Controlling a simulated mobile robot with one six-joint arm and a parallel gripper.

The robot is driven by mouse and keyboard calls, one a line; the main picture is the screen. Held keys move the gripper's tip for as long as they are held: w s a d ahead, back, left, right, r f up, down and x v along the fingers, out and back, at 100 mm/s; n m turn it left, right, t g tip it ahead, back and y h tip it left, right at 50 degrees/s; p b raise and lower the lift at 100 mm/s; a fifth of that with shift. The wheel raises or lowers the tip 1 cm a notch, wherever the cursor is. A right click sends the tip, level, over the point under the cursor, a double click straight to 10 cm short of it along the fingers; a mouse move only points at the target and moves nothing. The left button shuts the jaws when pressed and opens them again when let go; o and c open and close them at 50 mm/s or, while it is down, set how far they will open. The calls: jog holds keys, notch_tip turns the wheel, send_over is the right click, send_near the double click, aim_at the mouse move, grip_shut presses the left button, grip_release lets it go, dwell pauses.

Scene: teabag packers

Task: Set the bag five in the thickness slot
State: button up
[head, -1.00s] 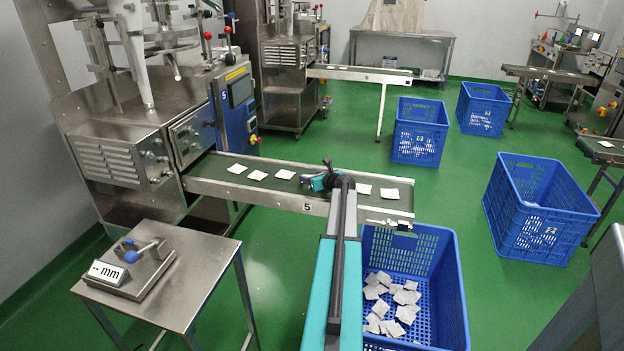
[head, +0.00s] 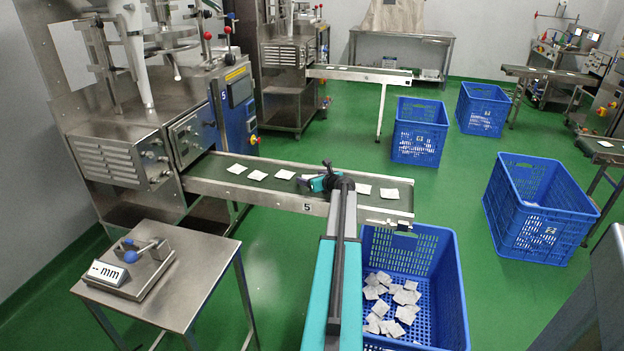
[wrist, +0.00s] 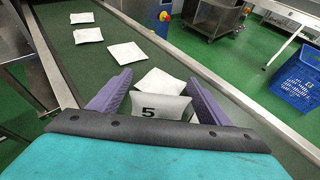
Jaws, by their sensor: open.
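Bag five is a white teabag (wrist: 165,108) marked with a black 5. In the wrist view it lies between the purple fingers of my gripper (wrist: 158,97), which are apart. I cannot tell if a finger touches it. Another white bag (wrist: 160,80) is right behind it. In the head view my gripper (head: 322,182) is low over the belt, and bag five is hidden there by the gripper. The thickness gauge (head: 130,270), with an mm display and a blue-knobbed lever, stands on the steel table (head: 205,275) at the left. Its slot is too small to make out.
The conveyor (head: 270,190) carries several other white bags, some on either side of my gripper. A blue crate (head: 440,270) with loose bags stands below the belt's end. The packing machine (head: 150,130) is at the left. Green floor is open between table and crate.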

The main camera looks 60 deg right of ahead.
jog(key=shift+v, duration=6)
